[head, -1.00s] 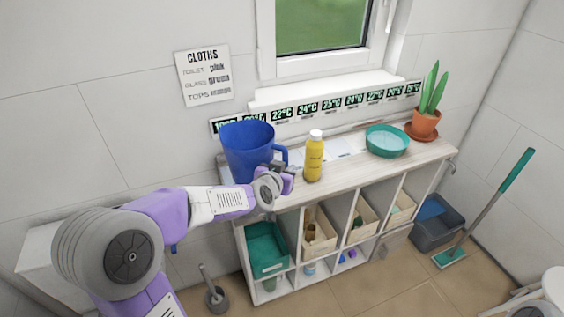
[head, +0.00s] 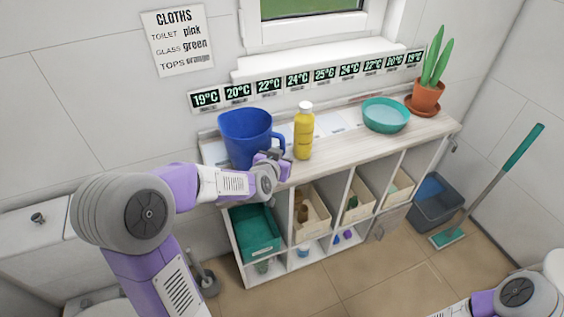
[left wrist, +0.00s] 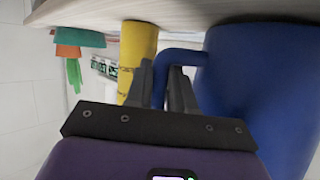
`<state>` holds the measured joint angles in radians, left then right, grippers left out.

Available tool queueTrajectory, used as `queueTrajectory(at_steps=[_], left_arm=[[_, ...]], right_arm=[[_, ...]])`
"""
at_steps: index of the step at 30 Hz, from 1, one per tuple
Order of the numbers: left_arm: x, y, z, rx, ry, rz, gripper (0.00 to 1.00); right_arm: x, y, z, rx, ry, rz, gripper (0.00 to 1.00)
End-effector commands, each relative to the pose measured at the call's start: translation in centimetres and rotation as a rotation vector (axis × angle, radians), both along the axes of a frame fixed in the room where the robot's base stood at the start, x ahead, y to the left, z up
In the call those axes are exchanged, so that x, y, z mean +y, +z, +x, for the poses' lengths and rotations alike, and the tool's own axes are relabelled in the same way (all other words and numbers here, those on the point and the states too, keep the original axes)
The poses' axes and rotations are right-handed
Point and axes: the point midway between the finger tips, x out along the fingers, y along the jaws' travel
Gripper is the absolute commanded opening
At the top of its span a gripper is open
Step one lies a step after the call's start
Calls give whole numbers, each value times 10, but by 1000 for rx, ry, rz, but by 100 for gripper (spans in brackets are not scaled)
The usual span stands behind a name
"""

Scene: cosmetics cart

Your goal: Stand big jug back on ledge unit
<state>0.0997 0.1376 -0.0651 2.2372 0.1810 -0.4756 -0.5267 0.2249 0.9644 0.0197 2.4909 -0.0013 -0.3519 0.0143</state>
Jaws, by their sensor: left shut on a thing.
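The big blue jug (head: 243,138) is upright at the left end of the ledge unit's pale wooden top (head: 345,150). Its base is at or very near the top; I cannot tell whether it bears on it. My left gripper (head: 274,160) is shut on the jug's handle, on the jug's right side. In the left wrist view the fingers (left wrist: 168,85) lie around the handle (left wrist: 183,56), and the jug's body (left wrist: 258,90) fills the right side. My right arm shows at the lower right of the head view; its gripper is out of view.
A yellow bottle (head: 303,133) stands close right of the handle. A teal bowl (head: 386,116) and a potted plant (head: 425,97) stand farther right. A row of temperature cards (head: 298,80) lines the wall. Bins fill the cubbies below. A mop (head: 490,190) leans right.

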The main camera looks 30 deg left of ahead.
Motion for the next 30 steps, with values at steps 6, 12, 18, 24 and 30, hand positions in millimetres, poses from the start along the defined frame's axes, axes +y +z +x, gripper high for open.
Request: queueTrajectory(at_steps=[6, 12, 18, 24, 30], left_arm=[[0, -4, 0, -3, 0, 0, 0], [0, -5, 0, -1, 0, -1, 35], [0, -5, 0, -1, 0, 0, 48], [0, -3, -2, -2, 0, 0, 48], [-3, 10, -28, -3, 0, -1, 48]], right_arm=[[0, -2, 0, 0, 0, 0, 43], [0, -3, 0, 0, 0, 0, 43], [0, -3, 0, 0, 0, 0, 43], [0, -1, 0, 0, 0, 0, 43], [0, 7, 0, 0, 0, 0, 43]])
